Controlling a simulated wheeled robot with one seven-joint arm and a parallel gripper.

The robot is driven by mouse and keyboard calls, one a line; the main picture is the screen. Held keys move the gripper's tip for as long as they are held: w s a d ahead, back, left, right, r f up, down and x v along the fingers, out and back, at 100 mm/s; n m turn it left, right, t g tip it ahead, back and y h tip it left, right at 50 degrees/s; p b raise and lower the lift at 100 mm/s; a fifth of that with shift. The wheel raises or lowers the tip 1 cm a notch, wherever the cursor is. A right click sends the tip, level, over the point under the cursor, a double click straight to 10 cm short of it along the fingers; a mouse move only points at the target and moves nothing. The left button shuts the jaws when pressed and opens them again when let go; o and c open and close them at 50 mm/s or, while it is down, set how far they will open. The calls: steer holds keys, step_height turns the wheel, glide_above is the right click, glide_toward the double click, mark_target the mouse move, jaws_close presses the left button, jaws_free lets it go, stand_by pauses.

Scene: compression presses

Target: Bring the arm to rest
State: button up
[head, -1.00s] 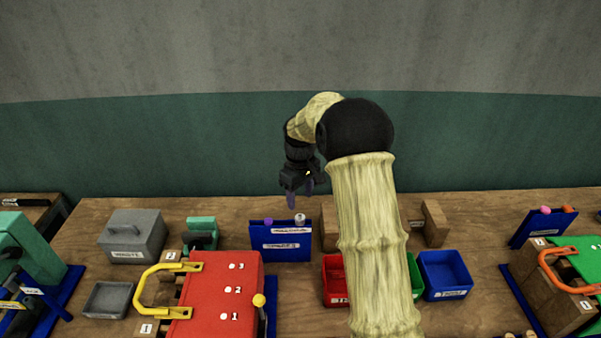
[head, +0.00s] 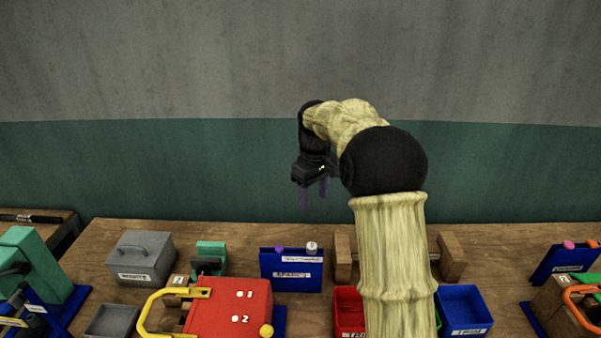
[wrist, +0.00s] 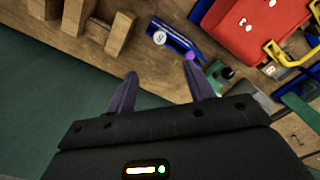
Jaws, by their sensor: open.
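My gripper (head: 314,192) hangs from my raised, bent arm in the head view. It is above the back of the bench, with the green wall behind it. Its two purple fingers point down. In the wrist view my gripper (wrist: 160,90) has its fingers spread wide with nothing between them. The wooden bench top (head: 215,235) lies below. A blue rack (head: 291,272) with a purple and a whitish knob stands beneath and slightly left of the gripper, apart from it. My forearm hides part of the bench.
A red press (head: 232,308) with a yellow handle stands at front left, near a grey waste box (head: 141,258). A blue bin (head: 463,311) and a red bin (head: 347,312) flank my arm. Wooden blocks (head: 451,257) stand behind. The space above the bench is free.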

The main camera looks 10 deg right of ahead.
steer(key=s+f+m+t, duration=0.1)
steer(key=s+f+m, duration=0.2)
steer(key=s, duration=1)
steer(key=s+f+m+t, duration=0.1)
steer(key=s+f+m, duration=0.2)
steer(key=s, duration=1)
step_height(320, 180, down, 3)
steer(key=shift+m+t, duration=0.3)
steer(key=shift+d, duration=0.25)
steer(key=shift+s+a, duration=0.15)
steer(key=shift+a, duration=0.1)
